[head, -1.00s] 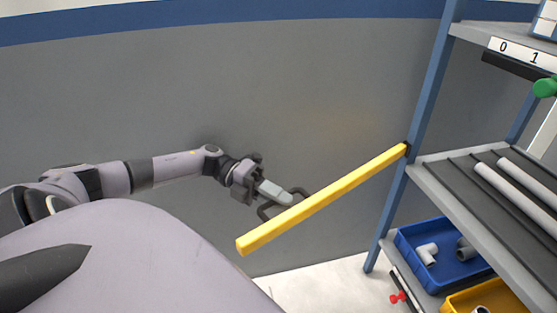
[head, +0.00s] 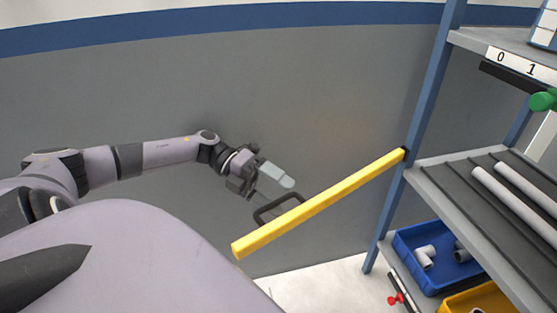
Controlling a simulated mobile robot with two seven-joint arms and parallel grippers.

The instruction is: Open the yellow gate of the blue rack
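The yellow gate (head: 320,203) is a long bar hinged on the blue post of the blue rack (head: 425,95). It is swung out from the rack, its free end toward me at lower left. A dark loop handle (head: 268,215) sits on its far side. My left gripper (head: 276,182) is just above and beyond the handle, with its fingers apart and nothing seen between them. Whether a finger still touches the handle is hard to tell. My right gripper is out of view.
The rack's middle shelf (head: 432,187) holds white pipes (head: 505,198). Below are a blue bin (head: 405,240) with fittings and a yellow bin (head: 452,303). A grey wall (head: 200,80) stands behind my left arm. A green knob (head: 541,102) is at the right edge.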

